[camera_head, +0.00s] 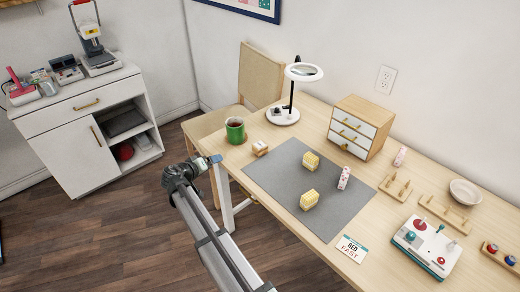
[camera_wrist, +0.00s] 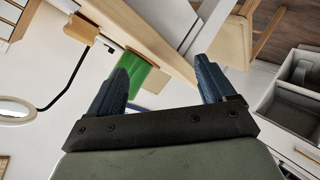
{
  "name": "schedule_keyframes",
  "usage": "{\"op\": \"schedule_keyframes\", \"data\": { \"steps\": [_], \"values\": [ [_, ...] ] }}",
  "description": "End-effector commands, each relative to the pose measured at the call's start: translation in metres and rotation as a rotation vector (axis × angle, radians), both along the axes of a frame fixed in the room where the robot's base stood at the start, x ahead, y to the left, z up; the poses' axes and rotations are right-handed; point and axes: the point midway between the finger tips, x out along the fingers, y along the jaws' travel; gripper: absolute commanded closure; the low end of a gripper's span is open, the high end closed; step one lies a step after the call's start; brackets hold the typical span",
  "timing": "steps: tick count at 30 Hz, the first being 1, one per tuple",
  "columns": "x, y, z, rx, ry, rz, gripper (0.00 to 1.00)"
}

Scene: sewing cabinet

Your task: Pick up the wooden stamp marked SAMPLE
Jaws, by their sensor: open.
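No lettering reading SAMPLE is legible in either view. A small wooden block with a pale top (camera_head: 260,148) lies by the mat's upper left corner; I cannot tell if it is the stamp. A light brown wooden piece (camera_wrist: 82,28) in the wrist view may be the same block. My gripper (camera_head: 214,160) is off the table's left edge, left of the block and apart from it. In the wrist view its blue fingers (camera_wrist: 162,68) are spread, with nothing held between them. The green mug (camera_wrist: 145,72) shows behind the left finger.
The green mug (camera_head: 235,130) stands near the block. A grey mat (camera_head: 282,178) holds two yellow blocks (camera_head: 309,200) and a pink patterned piece (camera_head: 344,178). Behind are a magnifier lamp (camera_head: 283,116) and a small drawer cabinet (camera_head: 367,112). Wooden racks (camera_head: 445,213) and a control box (camera_head: 427,246) stand right.

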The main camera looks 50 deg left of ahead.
Motion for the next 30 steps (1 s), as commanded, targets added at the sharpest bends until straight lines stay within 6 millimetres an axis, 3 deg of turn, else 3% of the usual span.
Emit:
{"op": "schedule_keyframes", "data": {
  "steps": [1,6,17,23,30],
  "values": [
    [0.014,-0.015,0.014,-0.019,0.004,-0.075,0.17],
    [0.042,-0.055,0.039,-0.095,0.023,-0.256,0.17],
    [0.074,-0.111,0.076,-0.234,0.105,-0.496,0.17],
    [0.098,-0.113,0.082,-0.349,0.263,-0.494,0.17],
    [0.129,-0.096,0.086,-0.452,0.478,-0.37,0.17]
  ]
}}
